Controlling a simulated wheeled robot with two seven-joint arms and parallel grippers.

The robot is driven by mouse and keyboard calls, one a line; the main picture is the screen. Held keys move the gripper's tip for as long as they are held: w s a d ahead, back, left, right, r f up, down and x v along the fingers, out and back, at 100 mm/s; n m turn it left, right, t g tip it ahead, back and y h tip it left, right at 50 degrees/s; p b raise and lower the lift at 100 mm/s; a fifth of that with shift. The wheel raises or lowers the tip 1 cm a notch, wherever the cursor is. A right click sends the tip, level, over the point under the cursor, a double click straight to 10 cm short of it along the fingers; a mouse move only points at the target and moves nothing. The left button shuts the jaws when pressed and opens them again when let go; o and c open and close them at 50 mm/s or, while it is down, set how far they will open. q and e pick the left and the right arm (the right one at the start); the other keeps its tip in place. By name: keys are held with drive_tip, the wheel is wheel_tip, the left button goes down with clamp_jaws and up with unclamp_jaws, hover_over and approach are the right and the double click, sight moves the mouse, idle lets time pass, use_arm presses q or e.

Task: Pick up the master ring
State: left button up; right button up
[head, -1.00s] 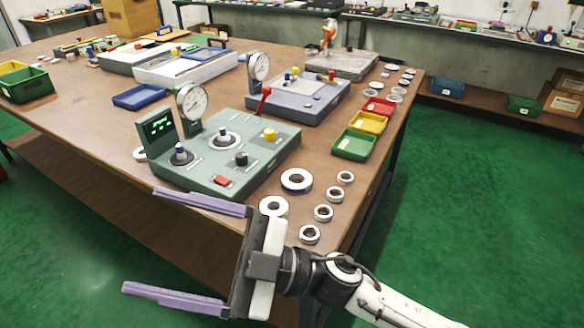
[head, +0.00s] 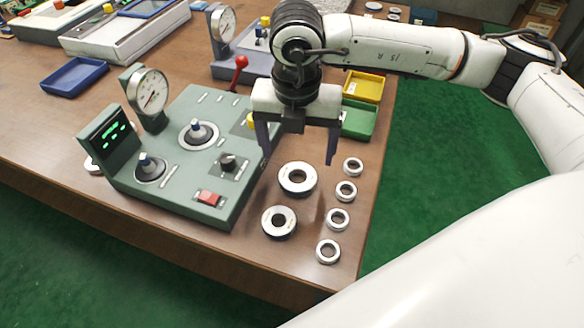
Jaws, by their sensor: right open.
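Two larger thick steel rings lie flat on the brown table, right of the green gauge device. One large ring (head: 297,179) is farther back, and the other large ring (head: 279,221) is nearer the front edge. I cannot tell by any readable marking which is the master ring. My right gripper (head: 299,160) points down, open and empty, its two purple fingers spread above and just behind the back large ring. The fingers appear apart from it. My left gripper is not in view.
Several small rings (head: 337,219) stand in a column near the table's right edge. The green gauge device (head: 190,150) with dial and knobs is close on the left. A green tray (head: 358,120) and yellow tray (head: 363,87) lie behind.

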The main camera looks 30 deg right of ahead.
sight(298, 181)
wheel_tip(298, 181, down, 2)
drive_tip(key=shift+s+f, duration=0.1)
drive_tip(key=f, duration=0.3)
drive_tip(key=f+p, duration=0.1)
drive_tip(key=f, duration=0.1)
drive_tip(key=shift+w+d+f, duration=0.25)
drive_tip(key=shift+w, duration=0.05)
drive_tip(key=c, duration=1.6)
drive_tip(key=shift+r, duration=0.15)
drive_tip(key=shift+c, duration=0.3)
